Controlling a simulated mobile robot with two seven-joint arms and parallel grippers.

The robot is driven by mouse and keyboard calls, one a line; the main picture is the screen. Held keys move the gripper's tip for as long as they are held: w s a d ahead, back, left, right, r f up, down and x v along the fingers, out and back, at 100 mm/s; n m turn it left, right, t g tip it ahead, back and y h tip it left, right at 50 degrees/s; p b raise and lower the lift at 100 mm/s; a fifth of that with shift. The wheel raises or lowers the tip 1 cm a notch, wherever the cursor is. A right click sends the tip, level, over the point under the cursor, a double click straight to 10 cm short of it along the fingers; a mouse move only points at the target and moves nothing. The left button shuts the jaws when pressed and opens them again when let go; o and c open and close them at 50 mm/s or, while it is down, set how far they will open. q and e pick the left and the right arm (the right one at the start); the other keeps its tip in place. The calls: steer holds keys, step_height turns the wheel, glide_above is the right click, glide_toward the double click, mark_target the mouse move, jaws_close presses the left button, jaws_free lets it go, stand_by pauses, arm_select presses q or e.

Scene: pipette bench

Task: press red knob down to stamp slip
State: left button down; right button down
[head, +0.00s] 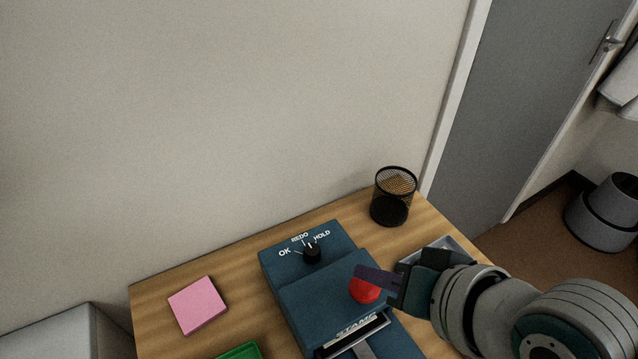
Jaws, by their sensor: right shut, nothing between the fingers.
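A blue stamp machine (311,289) stands on the wooden table, with a red knob (366,292) on its upper face. A black dial (312,253) with OK, REDO and HOLD marks sits at its back. No slip can be made out clearly. My left gripper is not in view.
A black mesh pen cup (394,197) stands at the back right of the table. A grey tray (452,242) lies partly behind my right arm. A pink pad (198,305) and a green tray (240,352) are left of the machine.

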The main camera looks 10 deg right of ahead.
stand_by(0.4)
steer(key=shift+f, duration=0.1)
steer(key=shift+f, duration=0.35)
steer(key=shift+f+b, duration=0.2)
steer(key=shift+b, duration=0.15)
